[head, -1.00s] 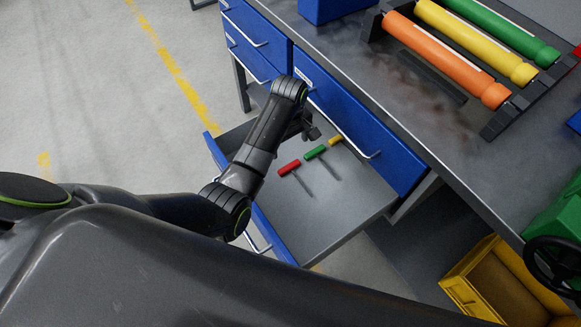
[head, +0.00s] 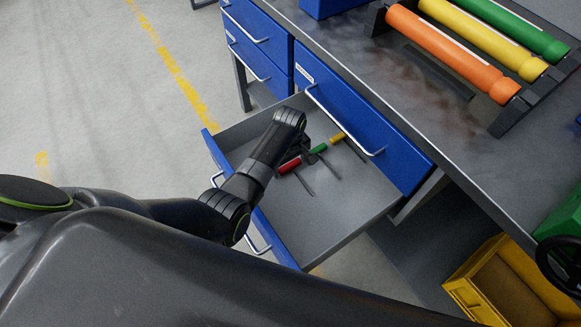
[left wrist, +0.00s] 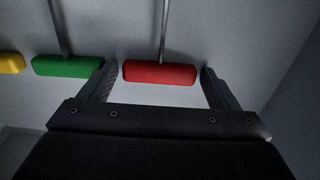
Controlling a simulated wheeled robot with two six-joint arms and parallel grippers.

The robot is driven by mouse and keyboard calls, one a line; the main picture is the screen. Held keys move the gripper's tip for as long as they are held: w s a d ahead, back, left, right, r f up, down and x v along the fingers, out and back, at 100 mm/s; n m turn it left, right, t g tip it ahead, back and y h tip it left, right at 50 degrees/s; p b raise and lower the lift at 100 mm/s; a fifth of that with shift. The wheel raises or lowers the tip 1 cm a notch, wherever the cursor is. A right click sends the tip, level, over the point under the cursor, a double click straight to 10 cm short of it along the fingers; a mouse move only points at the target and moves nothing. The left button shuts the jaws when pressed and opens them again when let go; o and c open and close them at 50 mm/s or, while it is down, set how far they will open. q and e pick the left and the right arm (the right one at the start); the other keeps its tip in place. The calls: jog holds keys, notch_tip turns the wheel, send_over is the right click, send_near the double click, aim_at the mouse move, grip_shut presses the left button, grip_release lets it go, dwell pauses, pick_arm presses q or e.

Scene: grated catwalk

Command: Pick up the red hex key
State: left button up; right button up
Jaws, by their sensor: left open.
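The red hex key (head: 289,165) lies in the open drawer (head: 330,215), its thin shaft pointing toward the lower right in the head view. In the left wrist view its red handle (left wrist: 160,73) lies between the two fingers of my left gripper (left wrist: 160,85), with a gap on each side. The left gripper is open and holds nothing. In the head view my left arm covers the fingers, and they cannot be made out clearly. My right gripper is not in view.
A green hex key (head: 318,149) and a yellow one (head: 338,138) lie beside the red one; the green handle (left wrist: 67,67) is close to the left finger. The blue drawer front (head: 272,243) and workbench (head: 440,150) bound the space. The drawer's lower right is clear.

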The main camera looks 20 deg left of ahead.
pick_arm(q)
jog(key=c, duration=0.8)
jog(key=shift+o, duration=0.2)
jog(key=shift+r, duration=0.15)
